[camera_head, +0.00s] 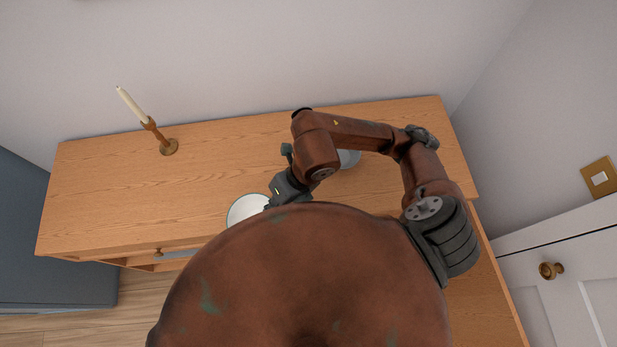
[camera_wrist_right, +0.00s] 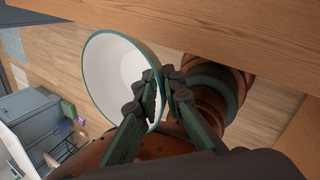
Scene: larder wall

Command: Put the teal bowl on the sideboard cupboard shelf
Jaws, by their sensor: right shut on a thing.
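The teal bowl (camera_wrist_right: 108,72) shows in the right wrist view with a white inside and a teal rim. My right gripper (camera_wrist_right: 163,82) is shut on its rim, and the bowl is tilted with floor behind it. In the head view a round white shape that looks like this bowl (camera_head: 246,209) lies beside my right wrist, near the sideboard's front edge. My fingertips are hidden there. The sideboard (camera_head: 105,185) has an open wooden compartment under its drawer, barely visible at the front left; its shelf is mostly hidden. My left gripper is not in view.
A candle in a wooden holder (camera_head: 168,147) stands on the left of the sideboard top. A pale round dish (camera_head: 349,158) is partly hidden behind my right arm. A white door (camera_head: 570,275) is at the right. The sideboard's left top is largely clear.

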